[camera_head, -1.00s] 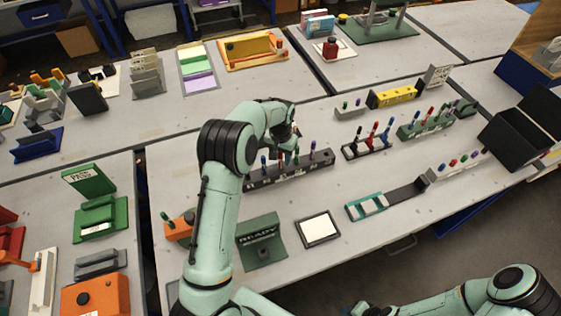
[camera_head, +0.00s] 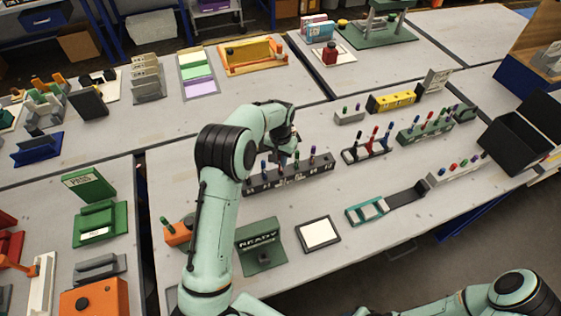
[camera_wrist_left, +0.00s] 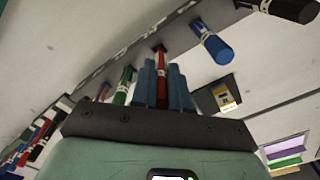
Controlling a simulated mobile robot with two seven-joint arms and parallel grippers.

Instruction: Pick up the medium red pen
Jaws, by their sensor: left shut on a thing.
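The dark pen rack (camera_head: 318,171) stands on the middle table in the head view, with several upright coloured pens in it. My left gripper (camera_head: 285,158) is over this rack, and its arm hides part of the rack's left side. In the left wrist view, my left gripper (camera_wrist_left: 163,88) is shut on a red pen (camera_wrist_left: 161,66) with a pale band. The red pen's far end is at the rack's edge; I cannot tell whether it is clear of its hole. A green pen (camera_wrist_left: 123,87) and a blue pen (camera_wrist_left: 211,42) stand on either side. My right gripper is out of view.
A smaller rack with red and blue pens (camera_head: 366,155) and a green pen rack (camera_head: 425,132) stand to the right. A READY stand (camera_head: 261,244) and a white pad (camera_head: 318,234) are in front. A black pen (camera_wrist_left: 291,9) is near the wrist view's top right.

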